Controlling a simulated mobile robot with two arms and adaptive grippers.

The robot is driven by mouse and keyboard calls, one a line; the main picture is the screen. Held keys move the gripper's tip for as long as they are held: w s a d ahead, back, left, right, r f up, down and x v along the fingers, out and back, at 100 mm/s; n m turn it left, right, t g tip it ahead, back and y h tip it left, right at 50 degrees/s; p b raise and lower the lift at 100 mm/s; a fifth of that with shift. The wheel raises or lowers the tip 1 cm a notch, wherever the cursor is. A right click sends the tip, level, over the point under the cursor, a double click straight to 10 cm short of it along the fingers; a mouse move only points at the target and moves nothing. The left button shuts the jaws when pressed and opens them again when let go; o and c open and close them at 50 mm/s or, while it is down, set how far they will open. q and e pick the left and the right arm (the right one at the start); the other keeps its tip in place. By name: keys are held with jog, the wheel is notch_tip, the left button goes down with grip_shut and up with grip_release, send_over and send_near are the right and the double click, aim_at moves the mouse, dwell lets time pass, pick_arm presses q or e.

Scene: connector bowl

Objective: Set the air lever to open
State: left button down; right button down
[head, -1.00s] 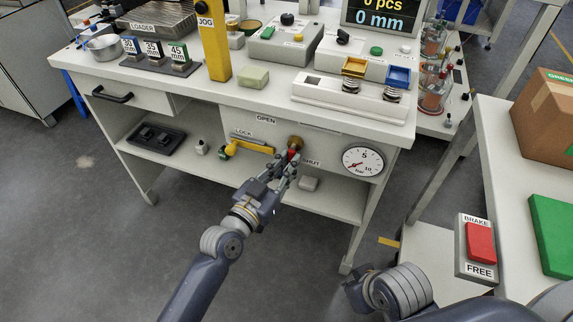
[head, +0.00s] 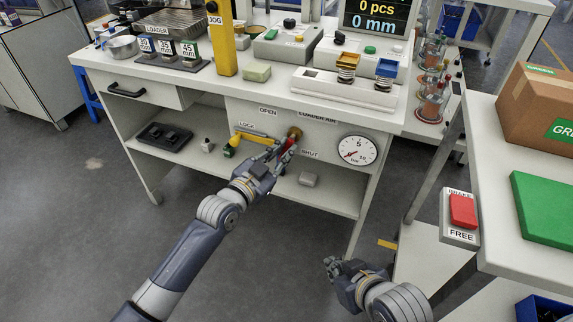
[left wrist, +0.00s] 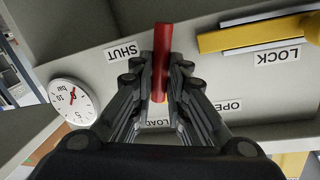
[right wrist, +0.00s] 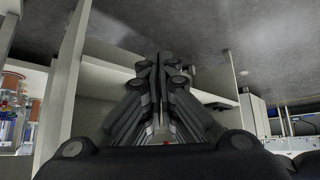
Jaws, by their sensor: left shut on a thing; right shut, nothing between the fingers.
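The air lever has a red handle (head: 287,145) on a brass hub (head: 296,132), on the workbench's front panel. The handle points down and slightly left from the hub. The OPEN label (head: 268,112) is up and left of it, the SHUT label (head: 310,154) down and right. My left gripper (head: 281,153) is shut on the red handle. In the left wrist view the handle (left wrist: 161,60) stands between the two fingers, with SHUT to the left and OPEN to the right. My right gripper (head: 334,264) is shut and empty, low in front of the bench.
A yellow lever (head: 257,138) by the LOCK label lies left of the air lever, close to my left gripper. A pressure gauge (head: 357,151) is to the right. A lower shelf (head: 230,175) is below the panel. A side table with a red brake button (head: 462,210) stands right.

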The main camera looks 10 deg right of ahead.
jog(key=s+d+g+h+p, duration=0.1)
jog(key=s+d+g+p, duration=0.25)
jog(key=s, duration=0.65)
pick_arm(q)
jog(key=r+m+y+p, duration=0.1)
jog(key=m+p, duration=0.1)
jog(key=m, duration=0.1)
jog(key=a+r+m+y+p, duration=0.1)
jog(key=m+p, duration=0.1)
jog(key=m, duration=0.2)
jog(key=w+r+m+y+p, duration=0.1)
jog(key=m+p, duration=0.2)
jog(key=m, duration=0.1)
jog(key=shift+a+r+t, duration=0.1)
jog(key=shift+a+t, duration=0.15)
jog(key=shift+t, duration=0.05)
jog(key=shift+m+p, duration=0.35)
jog(key=shift+m, duration=0.25)
pick_arm(e)
jog(key=s+f+g, duration=0.1)
jog(key=s+f, duration=0.1)
jog(key=f, duration=1)
jog(key=s+f+g, duration=0.1)
jog(key=s+f, duration=0.2)
jog(key=f, duration=1)
jog(key=shift+a+f, duration=0.25)
jog(key=shift+f, duration=0.05)
jog(key=shift+g, duration=0.25)
